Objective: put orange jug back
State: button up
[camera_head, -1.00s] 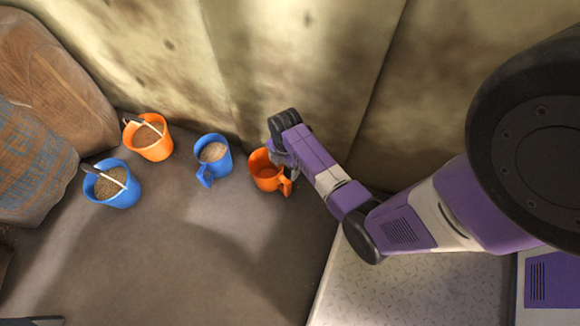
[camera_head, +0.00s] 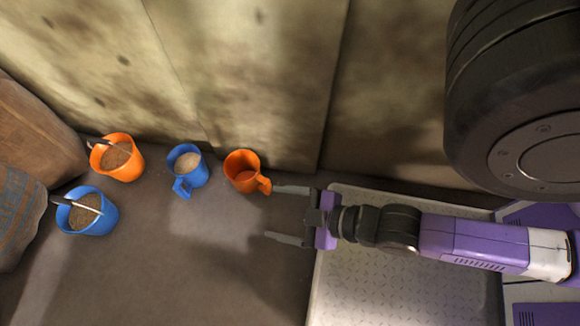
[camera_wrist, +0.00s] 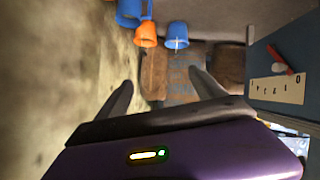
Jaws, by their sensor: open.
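The orange jug (camera_head: 240,163) stands upright on the dark floor close to the wall, with its handle toward the lower right. Its inside looks orange. My gripper (camera_head: 272,213) is open and empty to the lower right of the jug. Its upper finger lies close to the jug's handle in the picture; whether they touch I cannot tell. In the wrist view my open fingers (camera_wrist: 162,80) have nothing between them, and the orange jug is not clearly seen there.
A blue jug (camera_head: 181,181) with pale grain stands left of the orange jug. Farther left are an orange bucket (camera_head: 126,170) and a blue bucket (camera_head: 97,222), both filled, beside sacks (camera_head: 35,140). A metal tread plate (camera_head: 370,285) lies under my arm. Floor below the jugs is clear.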

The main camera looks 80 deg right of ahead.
notch_tip(320, 180, up, 12)
jog(key=s+a+m+t+y, duration=0.1)
jog(key=s+m+t, duration=0.1)
jog(key=shift+s+a+f+t, duration=0.15)
jog(key=shift+a+t, duration=0.15)
jog(key=shift+a, duration=0.1)
notch_tip(320, 180, up, 28)
jog(key=p, duration=2.7)
jog(key=shift+f+p, duration=0.2)
jog(key=shift+p, duration=0.2)
